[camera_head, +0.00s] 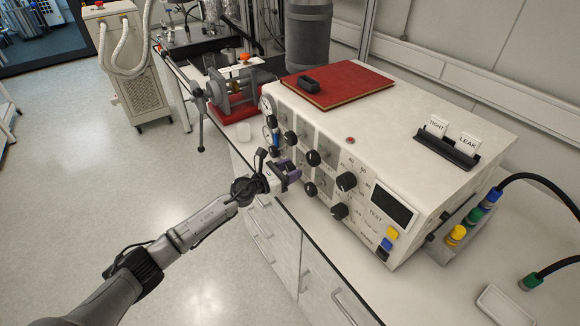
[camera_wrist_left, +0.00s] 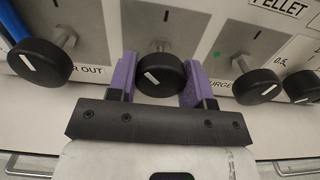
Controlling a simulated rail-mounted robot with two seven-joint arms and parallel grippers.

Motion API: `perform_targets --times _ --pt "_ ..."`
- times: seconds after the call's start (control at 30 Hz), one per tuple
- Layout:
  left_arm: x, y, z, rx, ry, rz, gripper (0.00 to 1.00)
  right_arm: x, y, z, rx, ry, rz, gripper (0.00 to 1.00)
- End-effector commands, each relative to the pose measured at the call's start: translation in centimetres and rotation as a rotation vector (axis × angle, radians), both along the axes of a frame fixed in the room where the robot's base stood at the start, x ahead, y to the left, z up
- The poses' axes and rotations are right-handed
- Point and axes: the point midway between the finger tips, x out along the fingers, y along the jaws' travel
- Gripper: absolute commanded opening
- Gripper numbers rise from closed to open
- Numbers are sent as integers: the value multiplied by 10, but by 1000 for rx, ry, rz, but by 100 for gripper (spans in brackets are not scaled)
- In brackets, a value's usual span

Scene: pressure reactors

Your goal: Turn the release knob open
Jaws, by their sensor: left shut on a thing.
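My left gripper (camera_head: 287,174) is at the front panel of the white instrument box (camera_head: 400,130), at the lower knob row. In the left wrist view its purple fingers (camera_wrist_left: 159,80) are on either side of a round black knob (camera_wrist_left: 160,74) with a white pointer line, shut on it. The line is tilted, and the knob stands out on a metal stem. Its label is hidden behind the knob and gripper, so I cannot read whether it says release. My right gripper is not in view.
Similar black knobs stand close by, one to the left (camera_wrist_left: 38,62) and one to the right (camera_wrist_left: 256,86). A red book (camera_head: 345,83) and a card holder (camera_head: 447,147) lie on the box. The floor at left is clear.

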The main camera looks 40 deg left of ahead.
Motion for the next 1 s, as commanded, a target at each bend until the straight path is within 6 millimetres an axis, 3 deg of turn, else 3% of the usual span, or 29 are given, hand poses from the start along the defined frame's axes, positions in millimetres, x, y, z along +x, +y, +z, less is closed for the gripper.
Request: perform_targets --times 1.0 --pt "0 -2 4 -922 268 1 23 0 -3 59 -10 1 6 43"
